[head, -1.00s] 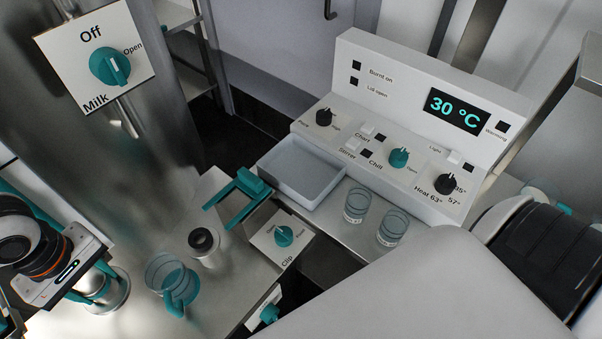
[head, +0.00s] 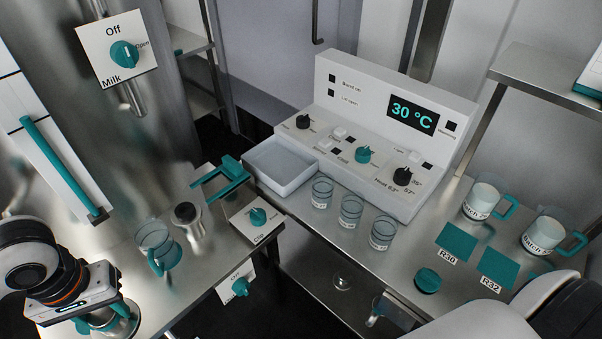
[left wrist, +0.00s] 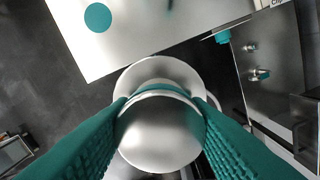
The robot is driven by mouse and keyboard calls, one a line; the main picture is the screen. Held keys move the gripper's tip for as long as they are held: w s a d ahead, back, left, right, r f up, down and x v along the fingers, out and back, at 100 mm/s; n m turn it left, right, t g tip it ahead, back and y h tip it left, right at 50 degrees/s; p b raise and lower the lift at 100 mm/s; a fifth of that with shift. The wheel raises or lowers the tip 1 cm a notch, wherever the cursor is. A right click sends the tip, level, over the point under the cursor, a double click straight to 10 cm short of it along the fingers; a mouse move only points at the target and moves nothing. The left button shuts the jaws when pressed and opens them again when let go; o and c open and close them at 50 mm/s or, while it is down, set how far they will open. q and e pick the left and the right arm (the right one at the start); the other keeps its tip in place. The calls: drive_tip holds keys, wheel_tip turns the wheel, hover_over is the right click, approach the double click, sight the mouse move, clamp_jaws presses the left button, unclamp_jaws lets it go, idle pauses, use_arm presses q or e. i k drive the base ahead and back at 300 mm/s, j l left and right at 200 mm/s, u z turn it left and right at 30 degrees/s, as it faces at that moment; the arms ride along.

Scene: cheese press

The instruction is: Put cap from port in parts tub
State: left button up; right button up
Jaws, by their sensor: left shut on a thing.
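My left gripper (head: 100,318), at the lower left of the head view, is shut on a round shiny metal piece (head: 122,324), which I take to be the cap. In the left wrist view the teal fingers of the left gripper (left wrist: 160,112) grip both sides of this metal piece (left wrist: 160,138), with a wider flange beyond it. Whether it is free of a port cannot be told. A white open tub (head: 308,178), apparently the parts tub, stands empty beside the control panel. My right gripper is not seen.
A glass cup (head: 155,240) and a metal pipe end with a dark opening (head: 186,213) stand right of my left gripper. A teal lever (head: 222,178) sits before the tub. Several glasses (head: 350,210) line the panel. Labelled jugs (head: 548,235) stand at right.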

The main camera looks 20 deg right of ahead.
sight(288, 174)
drive_tip(key=j+z, duration=0.1)
drive_tip(key=z, duration=0.4)
drive_tip(key=j+z, duration=0.15)
drive_tip(key=z, duration=0.3)
drive_tip(key=j+z, duration=0.15)
drive_tip(key=z, duration=0.35)
drive_tip(key=j+z, duration=0.15)
drive_tip(key=z, duration=0.35)
drive_tip(key=i+j, duration=0.2)
drive_tip(key=i+j+z, duration=0.15)
drive_tip(key=j, duration=0.25)
